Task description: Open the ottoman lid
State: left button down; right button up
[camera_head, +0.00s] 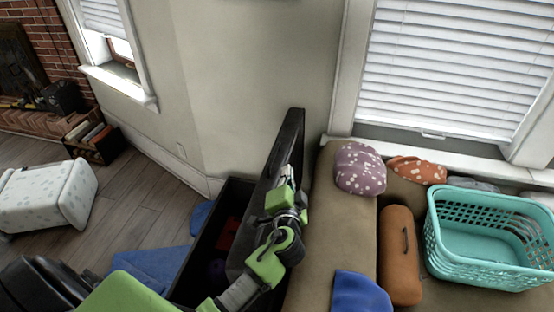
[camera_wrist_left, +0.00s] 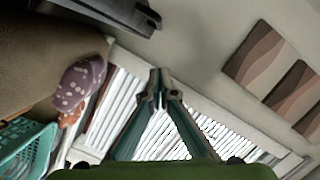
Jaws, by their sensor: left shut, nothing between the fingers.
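The ottoman is a dark box (camera_head: 232,193) on the floor against the wall, beside the sofa. Its black lid (camera_head: 294,126) stands raised, close to upright, on the side toward the sofa. The inside is partly visible, with dark red and blue things in shadow. My left gripper (camera_head: 285,174) is in front of the lid's inner or front face, fingers pointing up; I cannot tell whether it touches the lid. In the left wrist view its fingers (camera_wrist_left: 159,85) meet at the tips and are empty. A dark edge (camera_wrist_left: 120,10), probably the lid, shows at the top. My right gripper is not in view.
The tan sofa (camera_head: 325,230) holds a turquoise basket (camera_head: 470,278), an orange bolster (camera_head: 400,265), a purple spotted cushion (camera_head: 360,168) and a blue cloth (camera_head: 358,292). Blue cloth (camera_head: 155,265) lies on the floor by the ottoman.

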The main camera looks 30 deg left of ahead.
aim_at(275, 174)
pick_arm(q)
jog(key=w+a+f, duration=0.1)
jog(key=w, duration=0.1)
jog(key=w+a+p, duration=0.1)
jog(key=w+a, duration=0.1)
jog(key=w+a+f+p, duration=0.1)
jog(key=w+a, duration=0.1)
jog(key=shift+a+f, duration=0.25)
jog(key=shift+f, duration=0.1)
jog(key=shift+s+a+f, duration=0.2)
jog(key=shift+a+f, duration=0.1)
jog(key=shift+a, duration=0.15)
jog(key=shift+f, duration=0.1)
jog(key=shift+a, duration=0.2)
jog(key=s+a+f+n+b, duration=0.1)
jog(key=a, duration=0.5)
jog(key=s+a+f+n+b, duration=0.1)
jog(key=s+a, duration=0.1)
jog(key=a, duration=0.4)
jog(key=shift+f+h, duration=0.35)
jog(key=shift+h, duration=0.05)
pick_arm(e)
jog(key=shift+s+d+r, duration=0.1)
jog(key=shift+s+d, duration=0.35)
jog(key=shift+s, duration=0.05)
pick_arm(q)
jog(key=shift+s+a, duration=0.1)
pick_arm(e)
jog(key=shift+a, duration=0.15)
